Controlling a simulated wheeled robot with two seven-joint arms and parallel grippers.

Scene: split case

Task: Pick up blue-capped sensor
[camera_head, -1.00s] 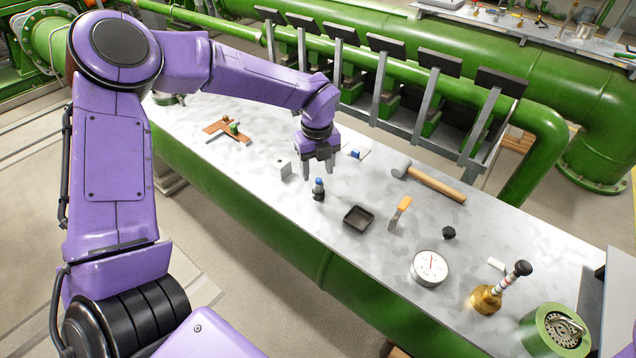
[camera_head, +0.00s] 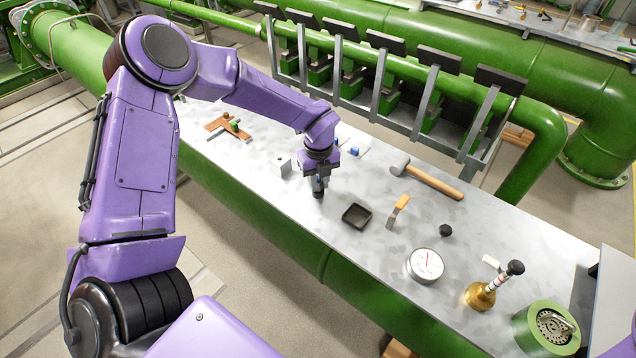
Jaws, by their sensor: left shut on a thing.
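The blue-capped sensor (camera_head: 319,192) is a small dark upright piece on the metal-topped bench, left of the black tray. My left gripper (camera_head: 319,183) is over it from above, with its fingers shut around its upper part. The fingers hide most of the blue cap. The sensor's dark lower end shows below the fingers, and I cannot tell whether it touches the bench. My right gripper is not in view.
A small black tray (camera_head: 356,216) lies right of the sensor, and a grey block (camera_head: 284,165) stands to its left. An orange-handled tool (camera_head: 399,208), a hammer (camera_head: 428,179), a gauge (camera_head: 425,265) and a brass bell-shaped piece (camera_head: 480,295) lie farther right.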

